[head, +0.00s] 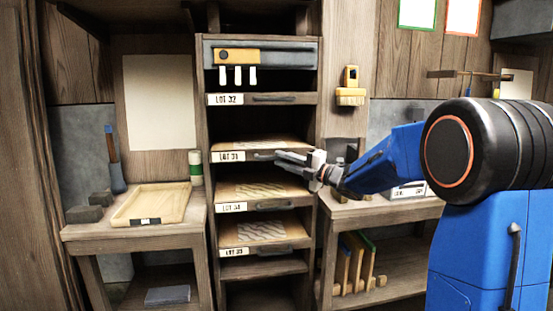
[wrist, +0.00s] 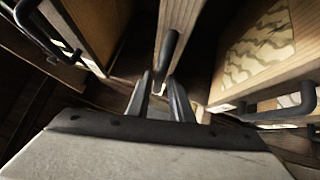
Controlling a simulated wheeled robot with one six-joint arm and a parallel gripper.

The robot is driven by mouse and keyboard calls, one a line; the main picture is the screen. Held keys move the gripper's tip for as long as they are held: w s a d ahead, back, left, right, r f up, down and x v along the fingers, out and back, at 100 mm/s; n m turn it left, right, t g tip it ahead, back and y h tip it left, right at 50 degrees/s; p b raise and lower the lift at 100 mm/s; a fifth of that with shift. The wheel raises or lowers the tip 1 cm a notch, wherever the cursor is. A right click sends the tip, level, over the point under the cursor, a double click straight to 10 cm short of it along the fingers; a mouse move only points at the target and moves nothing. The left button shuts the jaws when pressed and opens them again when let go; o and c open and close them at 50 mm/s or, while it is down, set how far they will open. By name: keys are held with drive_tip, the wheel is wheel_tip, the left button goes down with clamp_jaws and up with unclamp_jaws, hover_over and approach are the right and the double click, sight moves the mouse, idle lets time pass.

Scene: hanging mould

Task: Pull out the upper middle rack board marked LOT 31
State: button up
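The rack board marked LOT 31 (head: 262,143) sits in the upper middle of the wooden rack, with its white label (head: 229,156) at the left of its front edge. Its dark bar handle (head: 262,156) is partly hidden by my gripper (head: 280,157), which reaches in from the right. In the wrist view, a dark handle bar (wrist: 169,50) runs between and beyond the fingertips of my gripper (wrist: 160,78). The fingers look apart, with narrow gaps beside the bar, and no firm grip shows.
A board marked LOT 32 (head: 272,99) is above; two more labelled boards (head: 288,192) (head: 290,233) with handles are below. A bench with a shallow wooden tray (head: 123,210) stands left of the rack. Another bench (head: 400,208) is at the right, below my arm.

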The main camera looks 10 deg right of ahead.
sight(279, 158)
drive_tip(key=shift+x, duration=1.55)
